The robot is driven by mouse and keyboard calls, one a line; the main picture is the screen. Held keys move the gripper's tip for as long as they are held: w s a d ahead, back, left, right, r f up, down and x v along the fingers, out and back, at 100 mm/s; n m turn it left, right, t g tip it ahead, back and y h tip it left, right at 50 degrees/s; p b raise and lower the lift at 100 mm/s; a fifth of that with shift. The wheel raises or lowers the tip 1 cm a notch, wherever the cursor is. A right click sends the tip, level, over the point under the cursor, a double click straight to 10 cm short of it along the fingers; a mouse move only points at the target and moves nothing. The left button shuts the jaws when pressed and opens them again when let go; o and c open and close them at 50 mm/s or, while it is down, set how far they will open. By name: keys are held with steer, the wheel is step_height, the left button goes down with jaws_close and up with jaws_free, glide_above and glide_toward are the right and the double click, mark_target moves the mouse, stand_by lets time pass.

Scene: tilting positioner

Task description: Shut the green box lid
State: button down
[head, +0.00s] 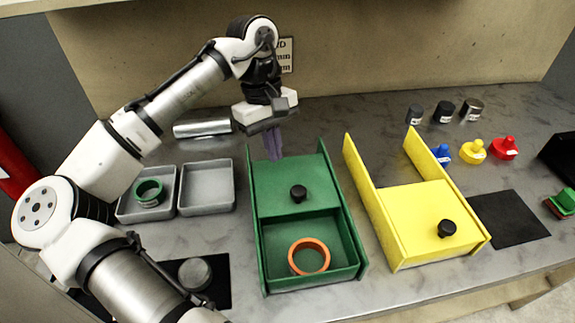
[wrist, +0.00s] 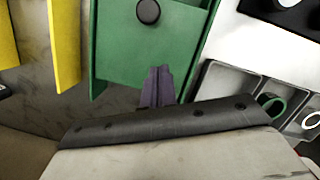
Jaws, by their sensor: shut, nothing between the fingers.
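The green box (head: 262,276) stands on the table with its front part open. An orange ring (head: 309,257) lies inside the open front part. The flat green lid (head: 277,198) covers the back part and has a black knob (head: 298,193) near its front edge. In the wrist view the lid (wrist: 135,55) and its knob (wrist: 148,11) show from behind. My gripper (head: 274,154) is shut and empty, pointing down at the box's back end. In the wrist view its purple fingers (wrist: 158,88) overlap the lid's back edge; whether they touch it I cannot tell.
A yellow box (head: 410,208) with a black knob stands to the right. Two grey trays (head: 207,188) stand to the left, one with a green ring (head: 149,192). Coloured and dark weights (head: 473,151) stand at the back right. The wall is close behind my gripper.

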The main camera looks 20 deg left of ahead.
mark_target(288, 190)
steer(key=shift+x, duration=0.95)
steer(key=d, duration=0.1)
steer(key=s+d+p, duration=0.1)
steer(key=shift+s+d+f, duration=0.25)
steer(key=shift+d+f, duration=0.05)
steer(key=shift+d, duration=0.1)
steer(key=shift+s+d+f, duration=0.2)
steer(key=shift+d, duration=0.2)
steer(key=shift+p, duration=0.3)
